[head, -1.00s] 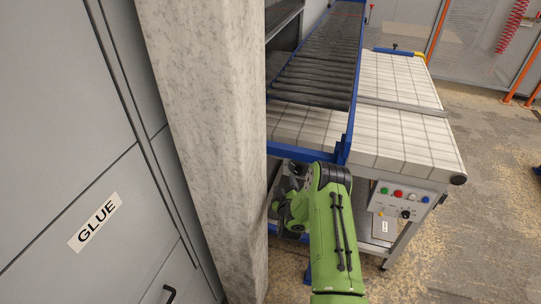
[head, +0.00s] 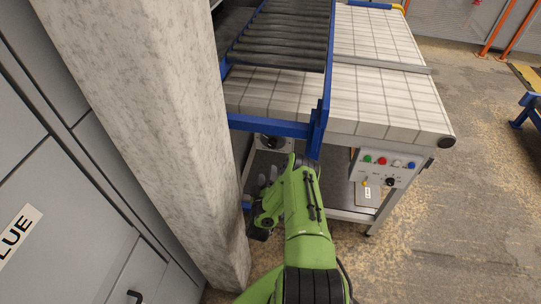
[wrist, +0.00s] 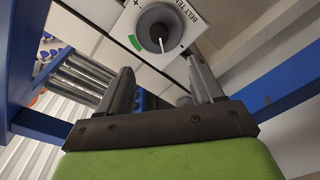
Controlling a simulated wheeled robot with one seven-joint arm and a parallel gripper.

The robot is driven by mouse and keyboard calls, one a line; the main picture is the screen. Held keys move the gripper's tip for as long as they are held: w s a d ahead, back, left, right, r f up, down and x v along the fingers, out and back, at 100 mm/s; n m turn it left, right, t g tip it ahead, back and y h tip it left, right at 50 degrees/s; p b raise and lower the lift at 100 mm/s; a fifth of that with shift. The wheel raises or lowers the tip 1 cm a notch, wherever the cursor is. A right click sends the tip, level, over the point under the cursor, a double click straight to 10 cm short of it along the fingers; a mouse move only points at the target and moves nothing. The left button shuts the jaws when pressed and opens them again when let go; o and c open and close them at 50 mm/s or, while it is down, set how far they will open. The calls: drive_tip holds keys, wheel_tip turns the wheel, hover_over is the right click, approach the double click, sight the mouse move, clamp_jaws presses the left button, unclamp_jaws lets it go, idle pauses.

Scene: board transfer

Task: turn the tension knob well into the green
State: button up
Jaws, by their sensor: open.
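The tension knob (wrist: 152,22) is a dark round knob with a white pointer line, on a white plate (wrist: 187,15) marked "BELT TE…", with plus and minus signs. A green patch (wrist: 135,42) lies left of the knob by the plus sign. The pointer points down in the wrist view, to the side of the green. My gripper (wrist: 160,66) is open and empty, its two fingers toward the knob and apart from it. In the head view, the knob plate (head: 272,142) shows under the blue frame, with my gripper (head: 267,176) just below it.
A blue-framed roller conveyor (head: 285,40) and a white belt table (head: 385,95) stand above. A blue frame post (head: 317,130) is close to my arm. A concrete pillar (head: 140,120) stands at left. A button panel (head: 385,167) hangs at right. Open floor lies to the right.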

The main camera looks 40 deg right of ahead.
sight(271, 146)
drive_tip(key=b, duration=0.4)
drive_tip(key=shift+w+d+f, duration=0.15)
drive_tip(key=shift+d+f, duration=0.05)
drive_tip(key=shift+f, duration=0.1)
drive_tip(key=b+x, duration=0.4)
drive_tip(key=x, duration=0.2)
drive_tip(key=b+x, duration=0.4)
drive_tip(key=x, duration=0.2)
drive_tip(key=shift+w+r, duration=0.1)
drive_tip(key=shift+r, duration=0.1)
drive_tip(key=shift+w+d+r, duration=0.2)
drive_tip(key=shift+w+d, duration=0.2)
drive_tip(key=c, duration=1.1)
